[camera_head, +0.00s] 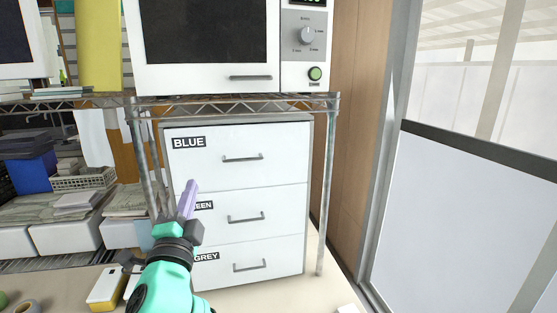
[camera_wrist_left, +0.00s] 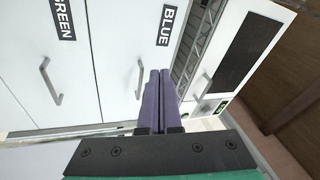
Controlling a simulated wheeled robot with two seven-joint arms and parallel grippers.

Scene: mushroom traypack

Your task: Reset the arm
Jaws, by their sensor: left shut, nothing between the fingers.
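My left gripper (camera_head: 189,198) shows in the head view, raised in front of the left side of a white drawer cabinet (camera_head: 285,181). Its purple fingers are together with nothing between them. They also show closed in the left wrist view (camera_wrist_left: 159,92), pointing toward the cabinet and shelf. The arm hides part of the middle drawer's label, leaving "EEN" readable in the head view. My right gripper is in neither view.
A white microwave (camera_head: 255,87) stands on the wire shelf (camera_head: 230,104) above the cabinet. A yellow and white object (camera_head: 105,288) lies at lower left. A wooden panel (camera_head: 350,130) and a glass partition (camera_head: 450,210) bound the right side.

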